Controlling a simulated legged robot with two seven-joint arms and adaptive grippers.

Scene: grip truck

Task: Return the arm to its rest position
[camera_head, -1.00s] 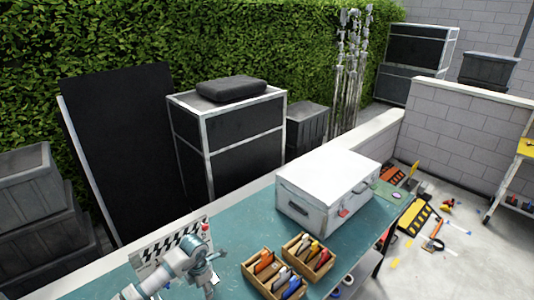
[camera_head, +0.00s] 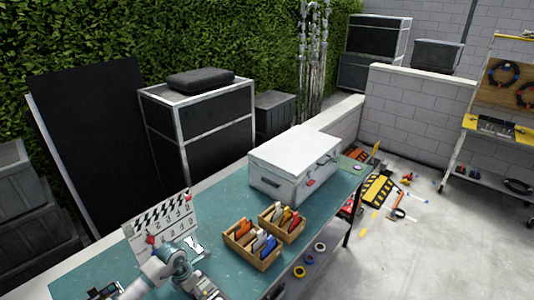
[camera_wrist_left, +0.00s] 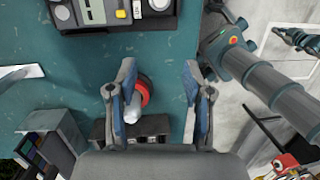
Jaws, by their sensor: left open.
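My left arm (camera_head: 160,270) reaches in at the bottom left of the head view, over the near side of the teal table (camera_head: 225,205). A red round thing with a pale rounded part (camera_wrist_left: 137,98) lies beside the left-hand finger. I cannot tell whether they touch. Nothing is visibly held.
A clapperboard (camera_head: 163,225) stands just behind the arm. Wooden trays (camera_head: 255,262) with colourful items and a white case (camera_head: 280,170) are further right on the table. A black device with a screen (camera_wrist_left: 110,14) lies ahead of the gripper. Open floor (camera_head: 420,250) is at right.

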